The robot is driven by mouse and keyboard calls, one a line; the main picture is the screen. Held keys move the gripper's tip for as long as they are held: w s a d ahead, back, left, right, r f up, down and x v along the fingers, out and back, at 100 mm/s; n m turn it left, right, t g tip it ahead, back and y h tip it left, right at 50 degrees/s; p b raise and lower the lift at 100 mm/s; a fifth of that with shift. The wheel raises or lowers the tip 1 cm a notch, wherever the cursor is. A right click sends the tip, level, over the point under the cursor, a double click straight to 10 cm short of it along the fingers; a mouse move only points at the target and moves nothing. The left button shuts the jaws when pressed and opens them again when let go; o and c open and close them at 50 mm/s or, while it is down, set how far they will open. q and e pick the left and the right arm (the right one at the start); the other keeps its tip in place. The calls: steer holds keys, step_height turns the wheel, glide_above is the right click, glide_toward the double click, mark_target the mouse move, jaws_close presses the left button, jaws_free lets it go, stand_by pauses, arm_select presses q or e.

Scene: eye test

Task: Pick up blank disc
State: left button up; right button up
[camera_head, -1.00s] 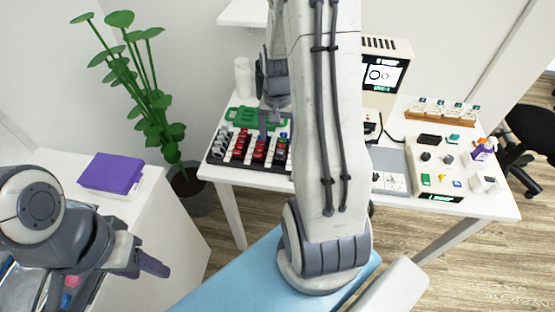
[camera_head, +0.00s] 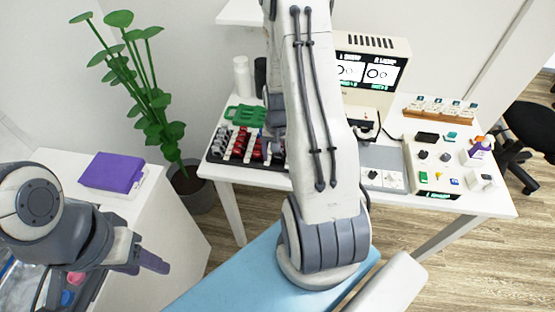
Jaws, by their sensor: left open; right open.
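I cannot make out a blank disc for certain in the head view. A dark tray (camera_head: 214,159) on the white table holds rows of small red, grey and dark pieces. My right arm crosses the middle of the view, and its gripper (camera_head: 273,150) is over the right part of this tray. Its fingers are small and partly hidden behind my arm. It is open, and I see nothing held in it. My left gripper (camera_head: 150,262) is open and empty at the lower left, beside the white cabinet and far from the tray.
A green rack (camera_head: 245,114) and white and dark cylinders stand behind the tray. A monitor (camera_head: 370,75), a control panel (camera_head: 424,160) and a small wooden rack (camera_head: 440,110) are to the right. A plant (camera_head: 150,100) stands between.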

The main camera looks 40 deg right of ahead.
jaws_close()
steer(key=shift+r, duration=0.1)
